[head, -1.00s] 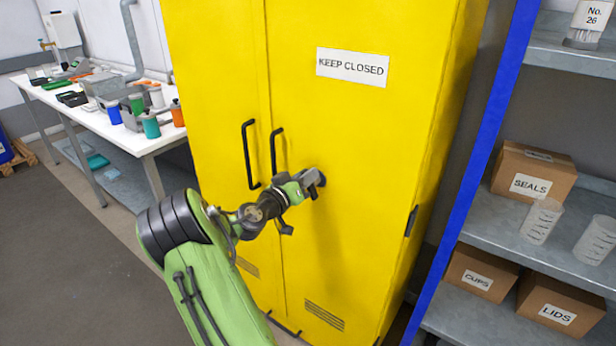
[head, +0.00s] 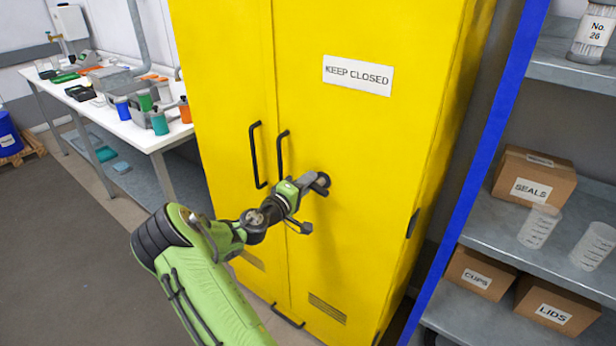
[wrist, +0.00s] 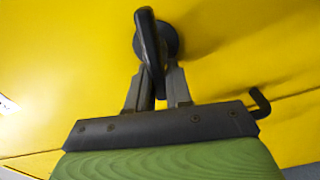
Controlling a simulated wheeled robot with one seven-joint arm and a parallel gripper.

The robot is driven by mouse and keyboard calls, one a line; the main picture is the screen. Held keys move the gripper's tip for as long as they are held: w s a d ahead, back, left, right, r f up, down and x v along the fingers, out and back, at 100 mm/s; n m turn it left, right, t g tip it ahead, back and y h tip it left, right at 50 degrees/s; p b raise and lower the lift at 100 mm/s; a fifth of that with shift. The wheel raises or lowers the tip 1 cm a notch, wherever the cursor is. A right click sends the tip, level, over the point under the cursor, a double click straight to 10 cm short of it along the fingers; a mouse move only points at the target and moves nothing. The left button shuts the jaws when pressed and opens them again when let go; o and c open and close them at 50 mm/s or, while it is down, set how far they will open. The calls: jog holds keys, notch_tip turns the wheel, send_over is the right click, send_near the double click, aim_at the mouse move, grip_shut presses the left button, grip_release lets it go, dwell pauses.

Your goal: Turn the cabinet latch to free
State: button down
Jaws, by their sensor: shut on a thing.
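The yellow cabinet (head: 380,170) stands shut, with a "KEEP CLOSED" label (head: 358,75) and two black bar handles (head: 257,155). The dark latch (wrist: 150,45) is a lever on a round base on the right door. In the wrist view the lever stands nearly upright in the picture, leaning slightly. My gripper (wrist: 158,85) is shut on the lever, one finger on each side. In the head view my gripper (head: 308,185) reaches the door right of the handles and hides most of the latch.
A grey shelf (head: 570,75) with a blue post (head: 480,160) stands close on the right, holding boxes and clear beakers. A white bench (head: 150,140) with bottles stands at the left. The floor in front of the bench is clear.

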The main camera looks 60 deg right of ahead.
jog(key=shift+f+n+p, duration=0.25)
jog(key=shift+n+p, duration=0.3)
jog(key=shift+n, duration=0.55)
jog(key=shift+f, duration=0.1)
jog(key=c, duration=1.1)
grip_release()
jog(key=a, duration=0.5)
jog(key=w+a, duration=0.1)
jog(key=a, duration=0.4)
jog(key=w+a, duration=0.1)
jog(key=a, duration=0.4)
jog(key=shift+w+a, duration=0.25)
jog(key=shift+a, duration=0.05)
